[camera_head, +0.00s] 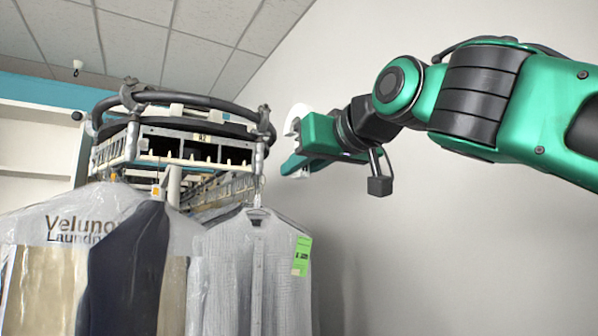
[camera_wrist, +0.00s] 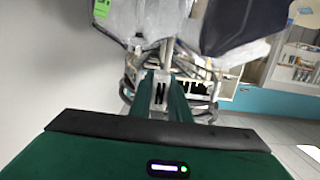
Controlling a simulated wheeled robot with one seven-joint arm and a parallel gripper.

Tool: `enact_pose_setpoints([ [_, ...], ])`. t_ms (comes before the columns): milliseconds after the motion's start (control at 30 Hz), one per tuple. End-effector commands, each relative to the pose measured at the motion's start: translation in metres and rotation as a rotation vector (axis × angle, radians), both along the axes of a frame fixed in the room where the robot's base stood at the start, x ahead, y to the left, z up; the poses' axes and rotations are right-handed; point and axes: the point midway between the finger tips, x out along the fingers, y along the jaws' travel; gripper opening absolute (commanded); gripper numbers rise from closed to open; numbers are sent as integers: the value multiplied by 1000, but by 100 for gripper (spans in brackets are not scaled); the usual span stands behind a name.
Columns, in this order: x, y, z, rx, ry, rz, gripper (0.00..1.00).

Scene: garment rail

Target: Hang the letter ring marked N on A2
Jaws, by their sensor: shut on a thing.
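My gripper (camera_head: 296,150) is at the right of the garment rail, at about the height of its front end. It is shut on a white letter ring (camera_head: 296,117), whose curved edge shows above the fingers. In the wrist view a black N on the ring (camera_wrist: 160,92) shows between the two green fingers (camera_wrist: 160,98); most of the ring is hidden. The A2 label (camera_head: 200,137) is on the front end of the rail (camera_head: 190,99), above a row of small pale pegs. A gap lies between the ring and the rail.
Bagged garments (camera_head: 45,255) and a striped shirt (camera_head: 255,265) with a green tag hang below the rail's front. A plain wall is at the right. The wrist view shows shelves (camera_wrist: 295,65) at the right.

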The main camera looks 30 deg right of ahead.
Motion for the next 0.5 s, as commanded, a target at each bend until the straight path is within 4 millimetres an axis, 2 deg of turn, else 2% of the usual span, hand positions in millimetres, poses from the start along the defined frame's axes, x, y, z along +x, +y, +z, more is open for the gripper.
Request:
enact_pose_setpoints([
  [500, 36, 0, 0, 0, -1, 0, 0],
])
